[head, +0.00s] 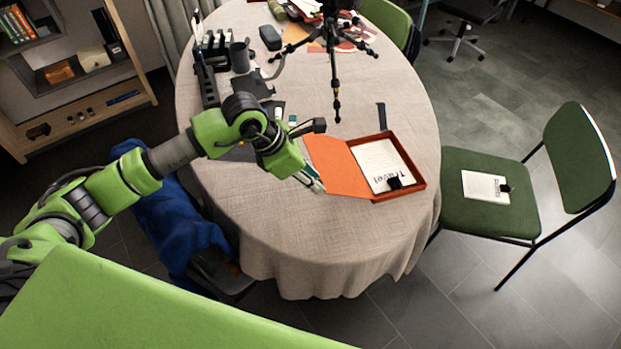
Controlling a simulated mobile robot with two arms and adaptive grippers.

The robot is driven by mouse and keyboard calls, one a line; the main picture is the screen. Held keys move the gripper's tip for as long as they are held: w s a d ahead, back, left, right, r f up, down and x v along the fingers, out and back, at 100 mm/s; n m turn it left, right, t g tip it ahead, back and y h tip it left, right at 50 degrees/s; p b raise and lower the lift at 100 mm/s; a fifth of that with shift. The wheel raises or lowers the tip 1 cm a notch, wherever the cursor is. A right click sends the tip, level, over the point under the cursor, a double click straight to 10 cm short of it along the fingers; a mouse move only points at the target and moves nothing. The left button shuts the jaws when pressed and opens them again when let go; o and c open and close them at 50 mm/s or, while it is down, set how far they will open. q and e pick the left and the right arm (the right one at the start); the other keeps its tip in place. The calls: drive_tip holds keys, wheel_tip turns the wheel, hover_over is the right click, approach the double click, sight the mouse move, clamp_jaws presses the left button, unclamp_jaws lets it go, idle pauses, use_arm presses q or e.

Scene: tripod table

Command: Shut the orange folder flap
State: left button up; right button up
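The orange folder (419,181) lies on the table near its right edge. It is open, with its flap (335,162) spread flat to the left. A white printed sheet (377,163) with a black clip (396,183) lies in the folder's tray. My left gripper (316,185) is at the flap's left edge, low over the tablecloth. Whether it touches the flap, and how far its fingers are apart, is too small to tell. My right gripper is not in view.
A black tripod (334,75) stands on the table behind the folder. A dark mug (239,58) and several dark items stand at the back left. A green chair (487,200) with a clipped paper is to the right. The front of the tablecloth (320,240) is clear.

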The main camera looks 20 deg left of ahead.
use_arm(q)
drive_tip(key=shift+d+r, duration=0.1)
drive_tip(key=shift+r, duration=0.05)
drive_tip(key=shift+w+d+r+p, duration=0.25)
drive_tip(key=shift+d+r, duration=0.1)
drive_tip(key=shift+r, duration=0.2)
drive_tip(key=shift+w+d+r+p, duration=0.25)
drive_tip(key=shift+d+r, duration=0.05)
drive_tip(key=shift+r, duration=0.2)
drive_tip(key=shift+d, duration=0.1)
drive_tip(key=shift+w+d+r, duration=0.2)
drive_tip(key=shift+r, duration=0.15)
drive_tip(key=shift+w+d+r+p, duration=0.35)
drive_tip(key=shift+w+d+r, duration=0.05)
drive_tip(key=shift+d+r, duration=0.25)
drive_tip(key=shift+w+d+r, duration=0.7)
drive_tip(key=shift+d+r, duration=0.1)
drive_tip(key=shift+d, duration=0.2)
drive_tip(key=shift+r, duration=0.1)
